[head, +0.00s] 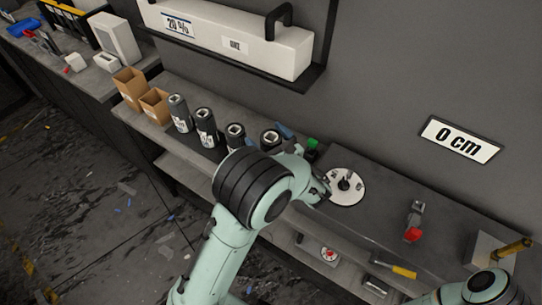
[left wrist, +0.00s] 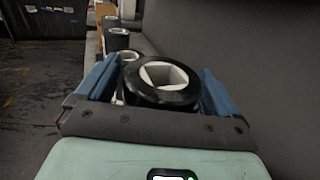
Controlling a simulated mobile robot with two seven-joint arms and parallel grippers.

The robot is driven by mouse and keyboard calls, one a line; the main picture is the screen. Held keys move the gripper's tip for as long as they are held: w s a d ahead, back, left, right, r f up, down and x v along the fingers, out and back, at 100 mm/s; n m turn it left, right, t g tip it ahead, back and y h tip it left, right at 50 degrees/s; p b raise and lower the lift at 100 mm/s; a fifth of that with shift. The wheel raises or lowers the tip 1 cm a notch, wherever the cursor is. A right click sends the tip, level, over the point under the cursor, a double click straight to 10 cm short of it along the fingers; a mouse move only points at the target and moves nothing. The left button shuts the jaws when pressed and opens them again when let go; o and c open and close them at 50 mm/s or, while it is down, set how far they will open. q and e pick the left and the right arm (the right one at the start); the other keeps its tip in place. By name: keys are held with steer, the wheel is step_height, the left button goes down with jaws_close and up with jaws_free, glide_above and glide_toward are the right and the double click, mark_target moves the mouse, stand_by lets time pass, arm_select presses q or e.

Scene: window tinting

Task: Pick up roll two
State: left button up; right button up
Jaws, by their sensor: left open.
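Several black rolls with pale square cores stand upright in a row on the shelf: one at the left end (head: 178,112), then a second (head: 206,127), a third (head: 235,136) and one at the right end (head: 270,137). I cannot read which is roll two. My left gripper (head: 269,140) is at the right-end roll, partly hidden behind my arm. In the left wrist view, its blue fingers (left wrist: 160,92) stand open on either side of a black roll (left wrist: 162,82), and the roll's top faces me. My right gripper is out of view.
Cardboard boxes (head: 155,105) stand left of the rolls. A white disc (head: 345,187) and a red-tipped tool (head: 414,222) lie on the counter to the right. A white box (head: 235,40) sits on a wall shelf above. More rolls (left wrist: 117,40) stand beyond the gripper.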

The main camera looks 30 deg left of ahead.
arm_select(q)
steer(key=c, duration=1.5)
steer(key=shift+c, duration=1.2)
steer(key=shift+r, duration=0.15)
